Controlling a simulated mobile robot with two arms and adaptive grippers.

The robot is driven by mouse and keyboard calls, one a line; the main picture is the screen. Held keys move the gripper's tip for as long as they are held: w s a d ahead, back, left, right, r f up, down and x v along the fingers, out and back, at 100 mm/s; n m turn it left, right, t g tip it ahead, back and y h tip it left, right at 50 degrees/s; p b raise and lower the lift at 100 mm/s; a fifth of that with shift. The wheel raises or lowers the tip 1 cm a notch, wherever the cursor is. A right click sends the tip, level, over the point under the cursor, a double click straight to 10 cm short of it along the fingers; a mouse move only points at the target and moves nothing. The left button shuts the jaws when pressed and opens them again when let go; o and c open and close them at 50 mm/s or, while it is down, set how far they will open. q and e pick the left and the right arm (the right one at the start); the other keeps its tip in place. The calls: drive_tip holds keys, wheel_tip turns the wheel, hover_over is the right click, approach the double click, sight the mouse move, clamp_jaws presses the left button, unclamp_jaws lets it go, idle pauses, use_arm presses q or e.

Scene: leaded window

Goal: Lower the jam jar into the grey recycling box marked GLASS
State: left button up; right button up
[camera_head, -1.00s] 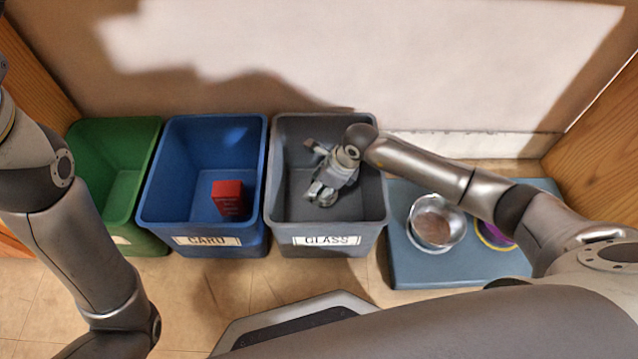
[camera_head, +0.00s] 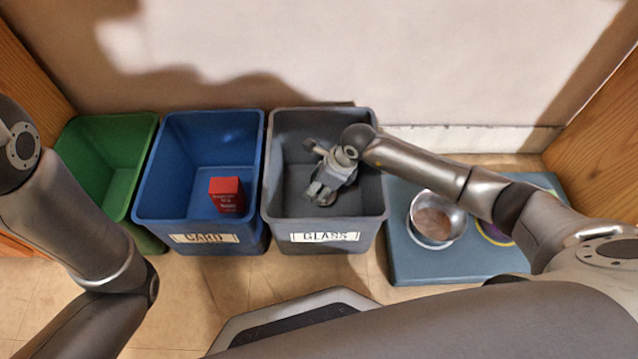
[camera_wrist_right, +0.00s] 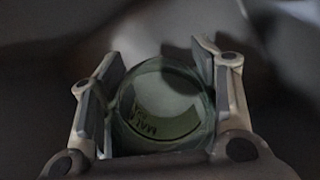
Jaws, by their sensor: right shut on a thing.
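The grey recycling box (camera_head: 281,192) with the GLASS label (camera_head: 325,236) stands at the middle of the head view. My right gripper (camera_head: 322,196) reaches in over its rim from the right and points down inside the box. In the right wrist view, my right gripper (camera_wrist_right: 160,105) is shut on the jam jar (camera_wrist_right: 168,108), a greenish clear glass jar with dark lettering, with one finger on each side. In the head view the jar is hard to make out between the fingers. Whether it touches the box floor I cannot tell. My left gripper is out of view.
Left of the grey box stand a blue CARD box (camera_head: 176,195) with a red carton (camera_head: 227,195) inside and a green box (camera_head: 105,165). On the right, a blue-grey mat (camera_head: 440,270) carries a metal bowl (camera_head: 437,220). A pale wall (camera_head: 380,60) rises behind.

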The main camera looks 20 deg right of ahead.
drive_tip(key=shift+f, duration=0.3)
drive_tip(key=shift+f+b, duration=0.45)
drive_tip(key=shift+b, duration=0.05)
drive_tip(key=shift+f+b, duration=0.3)
drive_tip(key=shift+f, duration=0.15)
idle(0.3)
drive_tip(key=shift+f+b, duration=0.95)
drive_tip(key=shift+f, duration=0.35)
idle(0.5)
drive_tip(key=o, duration=1.2)
drive_tip(key=v, duration=1.2)
